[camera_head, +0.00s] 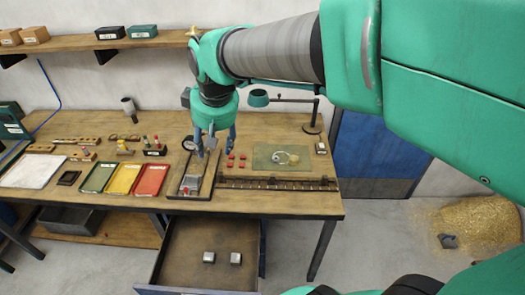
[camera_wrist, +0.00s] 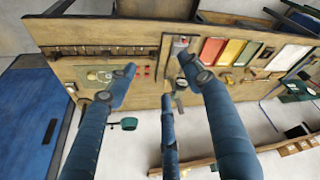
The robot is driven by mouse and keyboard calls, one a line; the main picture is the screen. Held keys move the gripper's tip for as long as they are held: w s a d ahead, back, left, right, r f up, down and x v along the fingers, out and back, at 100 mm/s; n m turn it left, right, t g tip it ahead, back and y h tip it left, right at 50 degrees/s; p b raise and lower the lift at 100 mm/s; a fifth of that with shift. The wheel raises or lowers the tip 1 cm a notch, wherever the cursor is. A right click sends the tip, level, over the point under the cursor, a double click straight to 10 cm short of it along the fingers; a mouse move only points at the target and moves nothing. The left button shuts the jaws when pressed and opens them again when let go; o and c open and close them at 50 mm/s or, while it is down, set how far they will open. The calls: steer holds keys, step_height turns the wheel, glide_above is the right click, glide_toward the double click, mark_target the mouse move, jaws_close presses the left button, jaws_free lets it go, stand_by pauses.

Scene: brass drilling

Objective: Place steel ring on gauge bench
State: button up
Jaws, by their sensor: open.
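A small grey ring, which looks like the steel ring (camera_head: 277,157), lies at the left part of a translucent green mat (camera_head: 262,166) on the workbench, beside a brass-coloured round piece (camera_head: 293,158). The mat also shows in the wrist view (camera_wrist: 97,83), but its parts are too small there to tell apart surely. My gripper (camera_head: 214,143) is open, with its fingers pointing down over the bench, left of the mat and apart from the ring. Its spread fingers (camera_wrist: 163,82) hold nothing in the wrist view. I cannot tell surely which part is the gauge bench; a dial gauge (camera_head: 188,143) stands left of my gripper.
A dark-rimmed tray (camera_head: 209,187) holds a grey fixture below my gripper. Several red pieces (camera_head: 231,160) lie between tray and mat. Green, yellow and red trays (camera_head: 151,180) lie left. A lamp-like stand (camera_head: 313,112) rises behind the mat. An open drawer (camera_head: 208,250) holds two metal blocks.

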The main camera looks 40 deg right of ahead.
steer(key=w+d+f+g+p, duration=0.1)
steer(key=w+d+f+p, duration=0.15)
steer(key=w+d, duration=0.75)
steer(key=n+g+p, duration=0.2)
steer(key=g+p, duration=0.1)
steer(key=p, duration=0.2)
glide_above(276, 158)
step_height(276, 158, down, 29)
steer(key=shift+w+a+r+y, duration=0.1)
steer(key=shift+w+r+y, duration=0.1)
steer(key=shift+y, duration=0.2)
steer(key=shift+f+p, duration=0.4)
steer(key=shift+f, duration=3.9)
steer(key=shift+s+f+p, duration=0.15)
steer(key=shift+f+p, duration=0.25)
steer(key=shift+f, duration=2.2)
